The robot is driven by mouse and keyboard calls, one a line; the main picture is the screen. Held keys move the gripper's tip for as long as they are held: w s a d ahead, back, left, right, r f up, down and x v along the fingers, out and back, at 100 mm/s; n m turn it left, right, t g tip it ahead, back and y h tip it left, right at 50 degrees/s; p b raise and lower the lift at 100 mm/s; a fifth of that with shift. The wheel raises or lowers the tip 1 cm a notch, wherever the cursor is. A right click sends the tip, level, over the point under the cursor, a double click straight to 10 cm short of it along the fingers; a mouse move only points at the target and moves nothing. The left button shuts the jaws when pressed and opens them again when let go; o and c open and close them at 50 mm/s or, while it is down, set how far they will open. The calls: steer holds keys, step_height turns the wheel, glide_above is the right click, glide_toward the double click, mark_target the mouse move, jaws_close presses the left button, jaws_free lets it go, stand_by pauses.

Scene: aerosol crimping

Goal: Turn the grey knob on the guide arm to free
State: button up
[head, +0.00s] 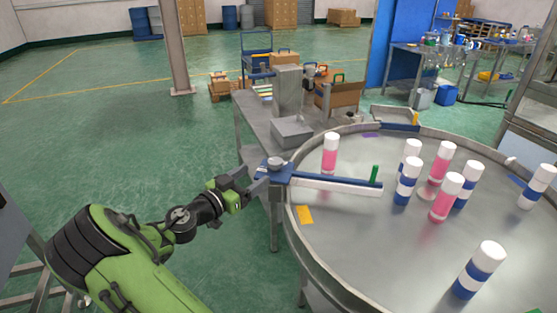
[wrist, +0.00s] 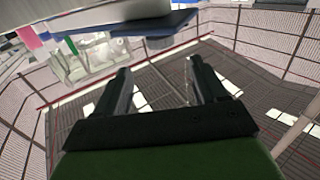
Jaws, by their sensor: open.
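The grey knob (head: 275,162) sits on top of the blue mount of the guide arm (head: 330,184), at the left edge of the round table. The guide arm, a white bar with a blue top, reaches right over the table. A green upright piece stands near its free end. My gripper (head: 252,181) is just left of the blue mount, close to the knob. In the wrist view my gripper (wrist: 160,85) has its two fingers wide apart with nothing between them. The blue plate (wrist: 170,25) shows beyond the fingertips; I cannot make out the knob's setting.
The round metal table (head: 400,270) holds several pink or blue-banded cans with white caps; one pink can (head: 330,155) stands behind the guide arm. A grey side table (head: 255,125) with a machine (head: 288,95) is behind the mount. Green floor lies open at left.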

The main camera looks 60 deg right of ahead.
mark_target(275, 165)
steer(key=x, duration=1.2)
steer(key=shift+w+d+p, duration=0.1)
steer(key=shift+d+p, duration=0.05)
steer(key=shift+p, duration=0.2)
